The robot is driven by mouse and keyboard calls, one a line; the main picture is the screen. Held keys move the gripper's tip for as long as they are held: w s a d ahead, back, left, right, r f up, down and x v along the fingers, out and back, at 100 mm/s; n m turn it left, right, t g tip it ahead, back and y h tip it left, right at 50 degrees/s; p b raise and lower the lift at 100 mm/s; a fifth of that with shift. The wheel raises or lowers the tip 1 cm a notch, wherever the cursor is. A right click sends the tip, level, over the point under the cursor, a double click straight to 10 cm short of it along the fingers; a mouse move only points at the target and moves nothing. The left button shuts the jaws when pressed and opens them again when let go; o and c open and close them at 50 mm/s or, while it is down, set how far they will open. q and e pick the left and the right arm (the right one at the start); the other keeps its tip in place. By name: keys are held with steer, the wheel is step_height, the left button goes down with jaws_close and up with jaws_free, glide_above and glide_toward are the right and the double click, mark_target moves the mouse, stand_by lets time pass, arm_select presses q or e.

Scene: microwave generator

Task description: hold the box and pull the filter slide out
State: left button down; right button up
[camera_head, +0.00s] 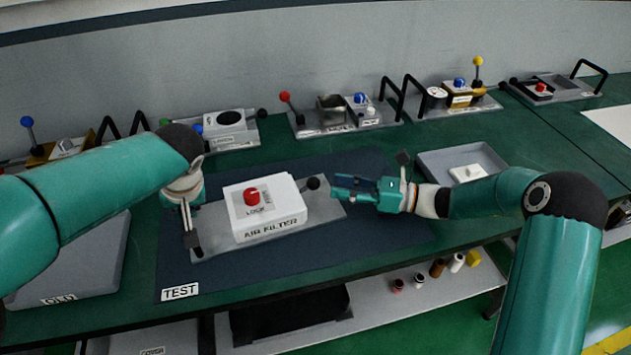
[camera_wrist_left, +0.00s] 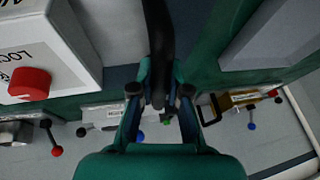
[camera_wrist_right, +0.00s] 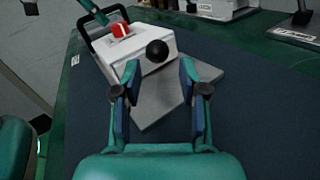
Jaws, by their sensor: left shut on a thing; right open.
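The white air filter box (camera_head: 265,212), with a red lock knob (camera_head: 251,196) on top, sits on a grey base plate (camera_head: 215,244) on the dark test mat. A black ball knob (camera_head: 313,183) sticks out of the box's right side; it also shows in the right wrist view (camera_wrist_right: 157,51). My left gripper (camera_head: 192,240) is at the plate's left end, shut on a black handle (camera_wrist_left: 158,35). My right gripper (camera_head: 336,187) is open just right of the ball knob. In the right wrist view its fingers (camera_wrist_right: 159,72) point at the knob, apart from it.
A grey tray marked OLD (camera_head: 70,265) is at the left. Another grey tray (camera_head: 430,160) with a white part (camera_head: 467,173) is at the right rear. Several devices with levers line the back of the bench. The mat (camera_head: 390,235) is clear in front of my right gripper.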

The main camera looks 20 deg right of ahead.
mark_target(315, 182)
steer(key=x, duration=0.6)
steer(key=shift+w+a, duration=0.1)
steer(key=shift+a, duration=0.2)
jaws_close()
